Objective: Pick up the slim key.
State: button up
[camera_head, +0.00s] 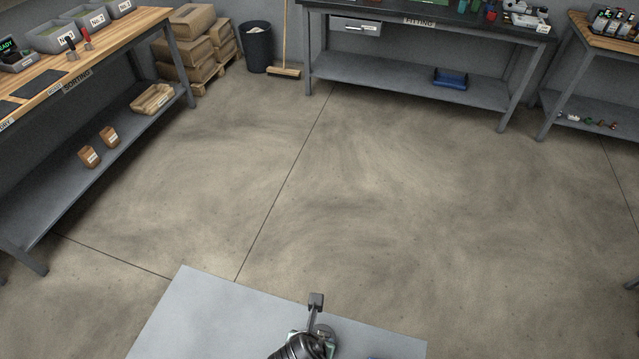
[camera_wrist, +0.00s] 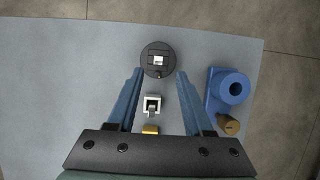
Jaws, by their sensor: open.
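My gripper (camera_wrist: 160,72) is open in the wrist view, its two blue fingers spread wide with nothing between them touching. A black round piece (camera_wrist: 147,52) with a pale square at its middle lies at the fingertips. A small white square piece (camera_wrist: 152,98) with a dark middle and a yellow piece (camera_wrist: 150,129) lie lower, between the fingers as pictured; my gripper body partly hides the yellow one. I cannot tell for sure which of these is the slim key. In the head view my arm covers most of this spot.
A grey tabletop (camera_head: 215,305) carries these pieces; its far edge shows. A blue block (camera_wrist: 216,88) with a round hole and a brass cylinder (camera_wrist: 229,126) stand right of my fingers. The floor (camera_head: 340,190) beyond is clear, with a workbench (camera_head: 420,68) at the back.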

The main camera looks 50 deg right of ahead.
aim_at(320, 333)
jog(key=shift+x, duration=3.95)
jog(key=shift+w+d+r, duration=0.1)
jog(key=shift+w, duration=0.05)
jog(key=shift+c, duration=0.3)
grip_shut()
jog(key=shift+p, duration=0.3)
